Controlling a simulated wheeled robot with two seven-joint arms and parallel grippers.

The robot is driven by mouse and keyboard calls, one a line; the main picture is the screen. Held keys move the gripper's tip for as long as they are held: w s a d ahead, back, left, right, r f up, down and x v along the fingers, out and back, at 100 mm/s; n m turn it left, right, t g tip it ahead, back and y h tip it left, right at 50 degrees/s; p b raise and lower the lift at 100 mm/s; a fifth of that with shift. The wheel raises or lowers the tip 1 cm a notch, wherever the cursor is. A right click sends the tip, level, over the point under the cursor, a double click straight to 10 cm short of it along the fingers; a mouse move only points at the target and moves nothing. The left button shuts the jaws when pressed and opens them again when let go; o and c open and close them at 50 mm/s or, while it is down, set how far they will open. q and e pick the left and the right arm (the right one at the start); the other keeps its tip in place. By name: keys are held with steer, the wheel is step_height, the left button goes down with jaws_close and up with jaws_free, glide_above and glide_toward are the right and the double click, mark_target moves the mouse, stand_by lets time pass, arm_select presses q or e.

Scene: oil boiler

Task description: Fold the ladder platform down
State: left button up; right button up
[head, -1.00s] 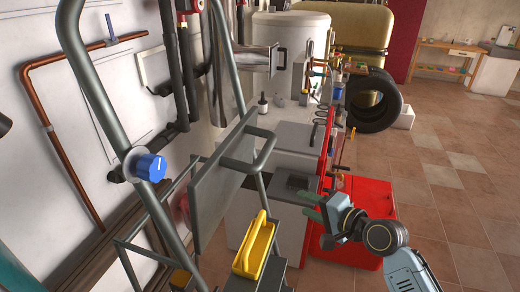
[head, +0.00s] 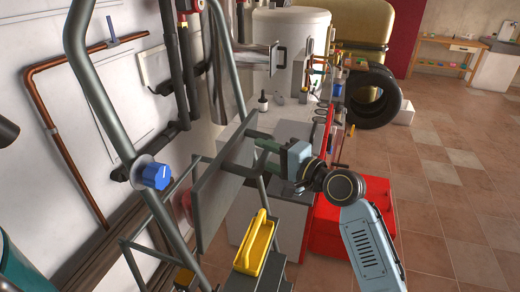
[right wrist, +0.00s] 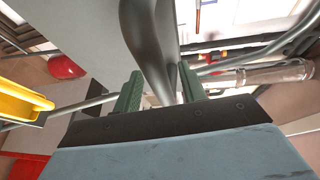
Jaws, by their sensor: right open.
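The ladder platform (head: 212,204) is a flat grey plate that stands steeply tilted between the ladder's grey side rails (head: 105,108). My right gripper (head: 262,154) is at the platform's upper right edge, in front of its tubular loop, and hides much of that loop. In the right wrist view, a grey tube (right wrist: 150,45) runs between the two green fingers of the open right gripper (right wrist: 160,88). I cannot tell whether either finger touches it. My left gripper is not in view.
A yellow tray (head: 246,262) sits on the ladder just below the platform. A blue knob (head: 156,176) is on the left rail. A red cabinet (head: 330,228) stands right of the ladder. Tiled floor (head: 455,190) is free at the right.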

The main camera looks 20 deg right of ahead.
steer(key=shift+x, duration=1)
jaws_close()
